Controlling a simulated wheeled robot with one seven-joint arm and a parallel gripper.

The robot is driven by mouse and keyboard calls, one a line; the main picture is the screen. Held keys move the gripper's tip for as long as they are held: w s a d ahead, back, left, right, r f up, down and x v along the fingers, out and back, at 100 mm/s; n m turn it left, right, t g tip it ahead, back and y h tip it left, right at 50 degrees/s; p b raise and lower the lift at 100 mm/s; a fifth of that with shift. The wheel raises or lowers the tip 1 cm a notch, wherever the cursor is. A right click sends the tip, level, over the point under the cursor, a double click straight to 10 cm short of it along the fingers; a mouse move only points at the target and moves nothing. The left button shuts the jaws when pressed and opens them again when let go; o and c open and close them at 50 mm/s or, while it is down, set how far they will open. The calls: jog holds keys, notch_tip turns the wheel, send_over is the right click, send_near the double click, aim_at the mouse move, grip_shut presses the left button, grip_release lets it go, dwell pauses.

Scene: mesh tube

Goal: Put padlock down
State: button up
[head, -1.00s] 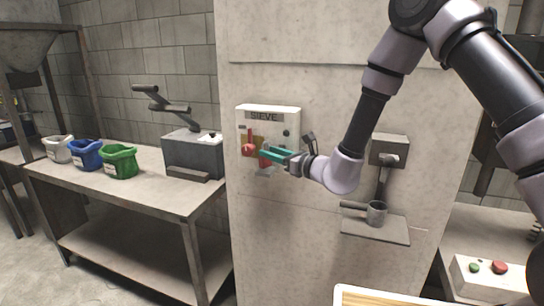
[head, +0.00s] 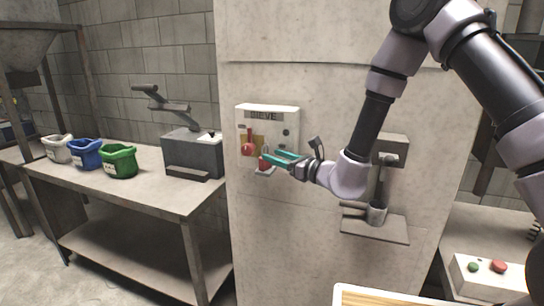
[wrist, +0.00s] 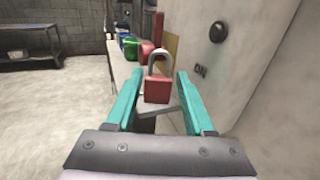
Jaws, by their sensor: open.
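The red padlock (wrist: 157,90) with a grey shackle stands upright on a small grey ledge (wrist: 165,108) in the wrist view. In the head view the padlock (head: 265,163) shows just left of my fingertips, below the SIEVE panel (head: 268,125). My gripper (head: 285,160) is open, its teal fingers pointing left. In the wrist view my gripper (wrist: 157,88) has one finger to each side of the padlock, with gaps between. The padlock's lower edge meets the ledge as far as I can see.
A red knob (head: 248,149) sits on the panel left of the padlock. The wall lies close on the right in the wrist view. A metal cup (head: 376,212) stands on a wall shelf. Bins, including a green one (head: 119,160), stand on the left table.

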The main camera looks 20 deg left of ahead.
jog(key=v, duration=1)
jog(key=s+d+r+n+g, duration=0.3)
jog(key=s+r+n+g, duration=0.2)
jog(key=r+n, duration=0.25)
jog(key=s+d+r+n+g, duration=0.3)
jog(key=s+r+n+g, duration=0.25)
jog(key=r, duration=0.25)
jog(key=s+d+r+n+t+h, duration=0.1)
jog(key=d+r+n+t+h, duration=0.1)
jog(key=d, duration=0.7)
jog(key=d+r+n+t+h, duration=0.2)
jog(key=d+r+t+h, duration=0.1)
jog(key=d+h, duration=0.4)
jog(key=s+d+r+n+t+h, duration=0.1)
jog(key=d+t+h, duration=0.3)
jog(key=d, duration=0.9)
jog(key=shift+s+d+r+n+h, duration=0.2)
jog(key=shift+s+r+n+h, duration=0.15)
jog(key=shift+r+n+h, duration=0.25)
jog(key=shift+d+r+t, duration=0.1)
jog(key=shift+t, duration=0.15)
